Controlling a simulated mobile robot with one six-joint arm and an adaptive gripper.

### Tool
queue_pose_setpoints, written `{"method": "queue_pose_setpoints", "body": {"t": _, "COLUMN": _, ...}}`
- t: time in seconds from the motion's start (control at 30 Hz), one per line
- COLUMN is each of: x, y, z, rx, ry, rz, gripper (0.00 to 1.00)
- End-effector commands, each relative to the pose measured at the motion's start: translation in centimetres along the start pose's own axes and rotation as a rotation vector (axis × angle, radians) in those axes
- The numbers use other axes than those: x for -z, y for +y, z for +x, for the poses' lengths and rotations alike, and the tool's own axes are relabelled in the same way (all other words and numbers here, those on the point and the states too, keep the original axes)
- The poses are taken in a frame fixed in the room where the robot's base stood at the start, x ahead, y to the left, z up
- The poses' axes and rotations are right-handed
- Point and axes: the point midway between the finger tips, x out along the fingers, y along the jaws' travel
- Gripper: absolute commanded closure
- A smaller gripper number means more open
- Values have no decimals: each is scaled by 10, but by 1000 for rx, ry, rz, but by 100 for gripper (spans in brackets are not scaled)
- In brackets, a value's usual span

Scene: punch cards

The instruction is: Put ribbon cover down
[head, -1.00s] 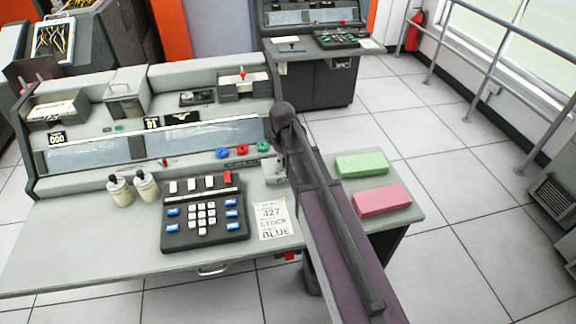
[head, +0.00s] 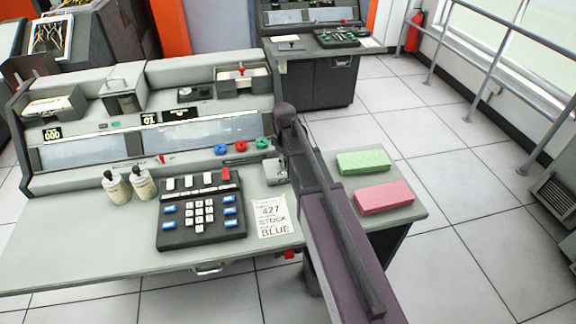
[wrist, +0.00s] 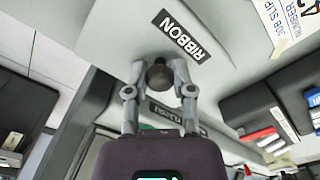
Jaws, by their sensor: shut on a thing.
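The ribbon cover (wrist: 120,40) is a pale grey panel with a black RIBBON label (wrist: 181,36) and a dark round knob (wrist: 159,76) near its edge, in the wrist view. My gripper (wrist: 160,68) has its two fingers closed on either side of that knob. A second, partly hidden black label with pale letters (wrist: 178,119) shows below the panel, between and beside the fingers. In the head view my own arm stands in front of the console's right part. The gripper and the cover cannot be made out clearly there.
The grey console (head: 90,245) carries a black keypad (head: 200,215), two small bottles (head: 128,186) and a job slip (head: 270,217). Green (head: 363,161) and pink (head: 384,197) card stacks lie at its right end. Open floor lies to the right, bounded by a railing (head: 478,75).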

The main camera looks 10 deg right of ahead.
Motion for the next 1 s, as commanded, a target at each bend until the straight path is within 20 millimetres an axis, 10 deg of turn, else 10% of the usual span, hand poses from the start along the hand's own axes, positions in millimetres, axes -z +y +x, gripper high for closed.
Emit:
{"method": "queue_pose_setpoints", "body": {"t": 0.6, "x": 0, "y": 0, "z": 9, "rx": 0, "ry": 0, "rz": 0, "gripper": 100}}
{"method": "queue_pose_setpoints", "body": {"t": 0.63, "x": 0, "y": 0, "z": 7, "rx": 0, "ry": 0, "rz": 0, "gripper": 60}}
{"method": "queue_pose_setpoints", "body": {"t": 0.7, "x": 0, "y": 0, "z": 7, "rx": 0, "ry": 0, "rz": 0, "gripper": 39}}
{"method": "queue_pose_setpoints", "body": {"t": 1.0, "x": 0, "y": 0, "z": 7, "rx": 0, "ry": 0, "rz": 0, "gripper": 34}}
